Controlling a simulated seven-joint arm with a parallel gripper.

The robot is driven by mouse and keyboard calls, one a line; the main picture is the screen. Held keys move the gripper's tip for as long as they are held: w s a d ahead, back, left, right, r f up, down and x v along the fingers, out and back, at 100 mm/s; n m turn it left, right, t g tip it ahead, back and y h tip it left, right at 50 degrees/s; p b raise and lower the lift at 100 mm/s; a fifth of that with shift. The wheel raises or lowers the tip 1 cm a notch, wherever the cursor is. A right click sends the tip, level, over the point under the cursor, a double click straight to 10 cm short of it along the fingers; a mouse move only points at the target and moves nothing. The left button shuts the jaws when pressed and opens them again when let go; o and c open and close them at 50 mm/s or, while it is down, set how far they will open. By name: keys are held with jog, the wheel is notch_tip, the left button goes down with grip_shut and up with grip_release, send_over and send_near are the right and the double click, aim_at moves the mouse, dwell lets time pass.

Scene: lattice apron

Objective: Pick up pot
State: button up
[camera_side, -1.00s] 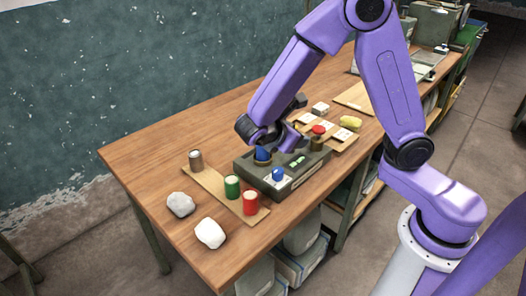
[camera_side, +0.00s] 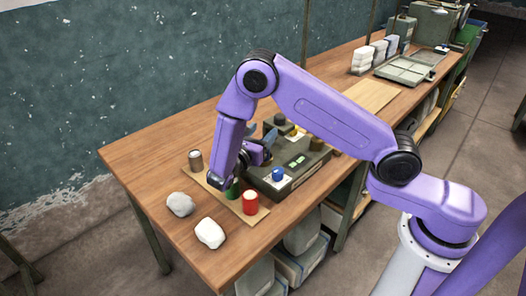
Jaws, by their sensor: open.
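No thing here is plainly a pot. A short dark pot-like vessel (camera_side: 281,118) stands at the back of the grey-green box (camera_side: 298,178), and a brass-coloured one (camera_side: 316,143) stands at its right end. My gripper (camera_side: 264,146) is open, low over the left end of the box and just behind the green can (camera_side: 234,190). It is apart from the brass vessel. My wrist covers part of the green can and the box's left end. I cannot tell whether the gripper touches anything.
A grey-brown can (camera_side: 195,160) and a red can (camera_side: 250,203) stand on a wooden board (camera_side: 213,184). Two pale stones (camera_side: 181,204) (camera_side: 210,233) lie near the table's front left. A blue knob (camera_side: 278,174) sits on the box. The table's left back (camera_side: 150,150) is clear.

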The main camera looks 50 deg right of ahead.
notch_tip(320, 180, down, 4)
jog(key=shift+f, duration=0.15)
jog(key=shift+x, duration=1.05)
jog(key=shift+w+d+f, duration=0.15)
jog(key=shift+d+f, duration=0.05)
jog(key=shift+d, duration=0.3)
jog(key=shift+c, duration=0.3)
jog(key=c, duration=0.8)
jog(key=shift+r, duration=0.15)
